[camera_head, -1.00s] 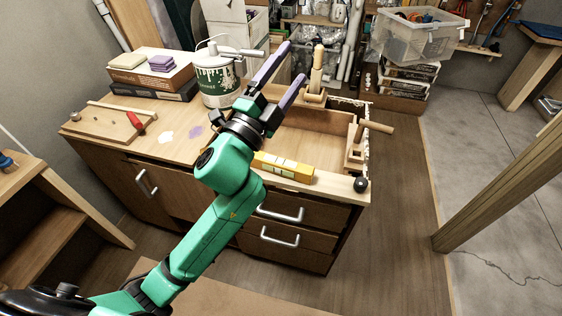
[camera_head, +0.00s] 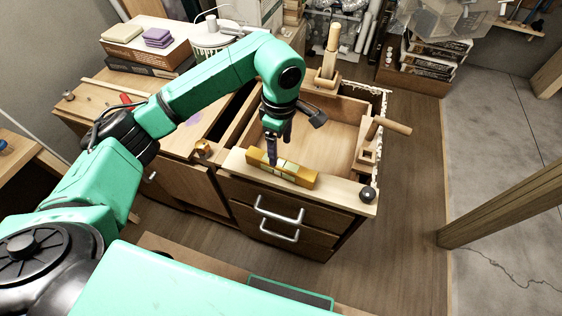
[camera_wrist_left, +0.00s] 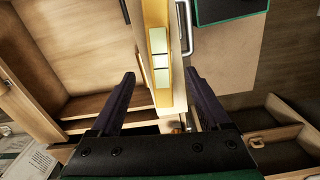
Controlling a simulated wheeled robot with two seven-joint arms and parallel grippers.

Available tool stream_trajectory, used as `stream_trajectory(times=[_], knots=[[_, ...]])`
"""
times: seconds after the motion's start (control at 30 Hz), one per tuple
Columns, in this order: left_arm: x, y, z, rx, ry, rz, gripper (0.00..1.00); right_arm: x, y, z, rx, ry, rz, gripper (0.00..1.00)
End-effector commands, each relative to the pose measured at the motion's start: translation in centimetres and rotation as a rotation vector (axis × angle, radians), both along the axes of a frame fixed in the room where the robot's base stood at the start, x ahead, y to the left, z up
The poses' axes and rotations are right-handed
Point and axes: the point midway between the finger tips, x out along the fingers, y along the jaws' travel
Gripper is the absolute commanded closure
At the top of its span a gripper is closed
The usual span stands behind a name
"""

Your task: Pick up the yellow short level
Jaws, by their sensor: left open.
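The yellow short level (camera_head: 286,170), with pale vial windows, lies along the light wooden front ledge of the workbench (camera_head: 345,196). My left gripper (camera_head: 272,160) points down over the level, and one dark finger hides a bit of it. In the left wrist view the level (camera_wrist_left: 158,42) runs from the top edge down to between the two spread fingertips of the left gripper (camera_wrist_left: 160,75). The fingers are open, one on each side, with gaps showing beside the level. How far the tips are above the ledge is hard to tell. My right gripper is not visible.
A wooden vise with a handle (camera_head: 389,126) and a dark round knob (camera_head: 367,194) are at the bench's right side. An open recess (camera_head: 325,128) lies behind the ledge. Drawers with metal handles (camera_head: 280,210) are below. A paint can (camera_head: 212,45) stands farther back.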

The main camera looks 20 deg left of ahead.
Motion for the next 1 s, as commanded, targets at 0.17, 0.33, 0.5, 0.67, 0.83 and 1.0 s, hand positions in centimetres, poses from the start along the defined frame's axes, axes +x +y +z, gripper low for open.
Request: stream_trajectory(times=[0.17, 0.33, 0.5, 0.67, 0.83, 1.0], knots=[[-0.1, 0.0, -2.8, -0.002, 0.002, 0.001, 0.20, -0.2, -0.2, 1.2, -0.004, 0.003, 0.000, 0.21], [-0.5, -0.1, -5.3, -0.002, 0.006, 0.001, 0.20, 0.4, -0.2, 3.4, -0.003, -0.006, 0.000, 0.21], [-0.4, -0.1, -8.0, -0.004, -0.001, 0.001, 0.20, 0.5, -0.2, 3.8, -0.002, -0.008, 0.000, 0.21], [-0.4, -0.1, -8.3, -0.005, -0.003, 0.001, 0.20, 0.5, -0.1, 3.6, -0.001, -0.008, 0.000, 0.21], [-0.4, -0.1, -8.3, -0.005, -0.003, 0.001, 0.74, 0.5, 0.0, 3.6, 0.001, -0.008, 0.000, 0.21], [-0.3, -0.1, -8.2, -0.006, -0.003, 0.001, 1.00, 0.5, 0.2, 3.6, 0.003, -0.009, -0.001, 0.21]])
